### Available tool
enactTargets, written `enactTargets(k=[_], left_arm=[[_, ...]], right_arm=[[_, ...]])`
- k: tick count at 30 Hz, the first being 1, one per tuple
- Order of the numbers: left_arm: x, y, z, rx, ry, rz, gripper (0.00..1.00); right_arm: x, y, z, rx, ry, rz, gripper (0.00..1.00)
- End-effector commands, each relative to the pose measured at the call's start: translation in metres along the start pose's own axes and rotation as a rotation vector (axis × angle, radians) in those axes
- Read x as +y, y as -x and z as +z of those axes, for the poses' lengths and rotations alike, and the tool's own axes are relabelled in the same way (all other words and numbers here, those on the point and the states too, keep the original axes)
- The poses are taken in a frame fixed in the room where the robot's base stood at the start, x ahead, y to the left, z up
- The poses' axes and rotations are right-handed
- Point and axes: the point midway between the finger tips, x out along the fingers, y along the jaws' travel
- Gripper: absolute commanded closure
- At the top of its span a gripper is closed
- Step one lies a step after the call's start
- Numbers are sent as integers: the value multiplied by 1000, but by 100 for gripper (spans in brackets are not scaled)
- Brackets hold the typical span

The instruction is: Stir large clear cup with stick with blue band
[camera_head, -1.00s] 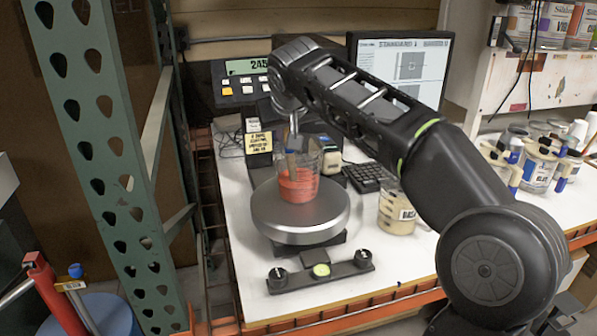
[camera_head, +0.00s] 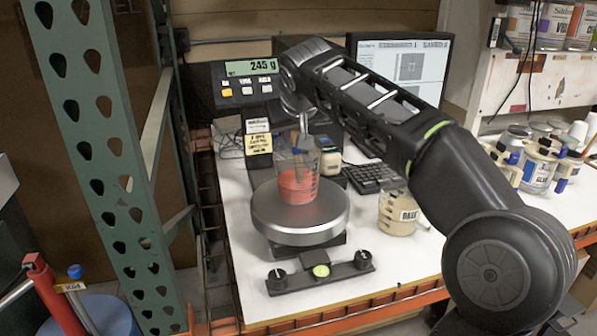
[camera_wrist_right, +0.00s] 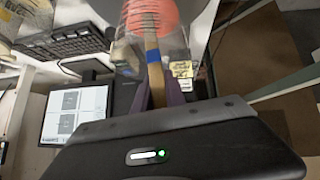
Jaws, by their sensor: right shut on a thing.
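The large clear cup (camera_head: 300,180) stands on the round scale plate (camera_head: 272,222) with red-orange liquid in its lower part. My right gripper (camera_head: 302,126) is above the cup, pointing down. In the right wrist view, the right gripper (camera_wrist_right: 160,92) is shut on the wooden stick with the blue band (camera_wrist_right: 153,62). The stick's far end reaches into the cup, against the red liquid (camera_wrist_right: 152,15). The blue band sits just beyond the fingertips. My left gripper is not in view.
The scale display (camera_head: 250,68) reads 245 g behind the cup. A labelled beige cup (camera_head: 397,215) stands to the right, near a black keyboard (camera_head: 372,178). A monitor (camera_head: 425,70) is at the back. Several containers (camera_head: 540,165) stand at the far right. A green post (camera_head: 105,160) is at left.

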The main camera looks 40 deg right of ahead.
Motion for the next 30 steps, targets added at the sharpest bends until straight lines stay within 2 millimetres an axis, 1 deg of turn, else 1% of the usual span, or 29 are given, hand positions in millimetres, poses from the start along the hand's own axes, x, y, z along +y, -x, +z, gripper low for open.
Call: enactTargets(k=[8, 30], left_arm=[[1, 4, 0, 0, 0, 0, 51], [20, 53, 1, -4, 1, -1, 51]], right_arm=[[0, 4, -3, 0, 0, 0, 100], [0, 52, -45, 1, 0, -1, 100]])
